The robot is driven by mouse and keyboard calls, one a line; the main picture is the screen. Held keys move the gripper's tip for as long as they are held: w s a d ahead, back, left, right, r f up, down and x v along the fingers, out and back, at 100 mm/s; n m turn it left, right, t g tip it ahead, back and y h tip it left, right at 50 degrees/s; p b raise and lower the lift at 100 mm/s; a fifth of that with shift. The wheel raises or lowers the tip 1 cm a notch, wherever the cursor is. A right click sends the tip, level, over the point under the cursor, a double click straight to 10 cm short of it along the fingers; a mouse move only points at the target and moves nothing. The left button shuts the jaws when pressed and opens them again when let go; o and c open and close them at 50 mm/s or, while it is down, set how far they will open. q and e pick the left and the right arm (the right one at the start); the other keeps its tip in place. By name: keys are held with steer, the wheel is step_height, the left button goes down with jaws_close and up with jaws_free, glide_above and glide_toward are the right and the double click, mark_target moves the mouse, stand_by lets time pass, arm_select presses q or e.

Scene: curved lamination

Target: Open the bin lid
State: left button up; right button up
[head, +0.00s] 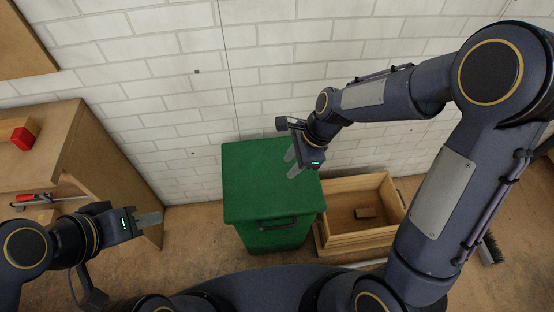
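The green bin (262,238) stands on the floor against the white brick wall, in the middle of the head view. Its flat green lid (258,185) lies shut on top. A dark handle (278,224) is on the near side, below the lid's edge. My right gripper (291,163) is over the right part of the lid, its two fingers apart and nothing between them. I cannot tell whether it touches the lid. My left gripper (152,220) is left of the bin, clear of it and pointing towards it; its fingers overlap in this view, so its opening is unclear.
A wooden workbench (85,150) is at the left, with a red block (22,138) and a red-handled tool (35,198). A brush (490,250) lies at the right.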

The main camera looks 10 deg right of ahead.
steer(key=x, duration=0.8)
steer(key=shift+w+b, duration=0.2)
steer(key=shift+b, duration=0.15)
jaws_close()
steer(key=c, duration=0.7)
jaws_free()
steer(key=o, duration=0.7)
